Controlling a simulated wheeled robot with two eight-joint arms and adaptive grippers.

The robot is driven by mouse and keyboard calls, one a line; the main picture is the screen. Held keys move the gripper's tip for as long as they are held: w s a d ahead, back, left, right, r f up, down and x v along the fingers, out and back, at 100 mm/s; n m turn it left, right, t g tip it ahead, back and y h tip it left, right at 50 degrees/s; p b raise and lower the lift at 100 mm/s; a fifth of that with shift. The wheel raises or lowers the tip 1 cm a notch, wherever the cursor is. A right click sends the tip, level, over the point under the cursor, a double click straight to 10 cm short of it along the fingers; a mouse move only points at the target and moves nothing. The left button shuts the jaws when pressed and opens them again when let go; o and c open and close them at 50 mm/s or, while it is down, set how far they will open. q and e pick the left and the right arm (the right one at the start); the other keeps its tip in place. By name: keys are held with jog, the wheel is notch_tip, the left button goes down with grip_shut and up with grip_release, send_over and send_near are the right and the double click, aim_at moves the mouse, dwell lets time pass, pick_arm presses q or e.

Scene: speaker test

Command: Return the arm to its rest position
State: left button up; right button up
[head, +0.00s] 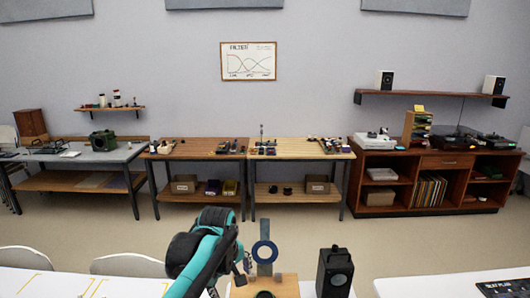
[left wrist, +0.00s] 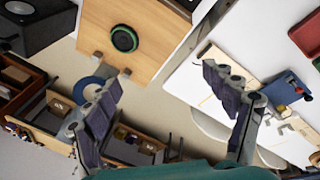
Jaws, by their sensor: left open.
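My left arm (head: 205,250), teal and black, comes up from the bottom of the head view and stands raised in front of the near tables. Its gripper is largely hidden there behind the arm. In the left wrist view my left gripper (left wrist: 165,75) is open, its two dark-padded fingers wide apart. I see nothing held between them. My right gripper is in neither view.
A black speaker (head: 334,270) stands right of the ring. White tables (head: 440,284) lie at both near sides. A blue tray (left wrist: 290,88) and red tray (left wrist: 306,32) show in the wrist view. Workbenches (head: 200,148) and a wooden cabinet (head: 435,165) line the far wall; floor between is clear.

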pick_arm(q)
jog(key=s+a+f+m+t, duration=0.1)
jog(key=s+a+f+m, duration=0.1)
jog(key=s, duration=0.4)
jog(key=s+a+f+m+t, duration=0.2)
jog(key=s+a+m, duration=0.2)
jog(key=s, duration=0.3)
jog(key=s+a+f+m+t, duration=0.1)
jog(key=s+a+f+m, duration=0.1)
jog(key=s, duration=0.5)
jog(key=shift+a+f+m, duration=0.3)
jog(key=shift+a+m, duration=0.15)
jog(key=shift+m, duration=0.05)
jog(key=shift+c, duration=0.3)
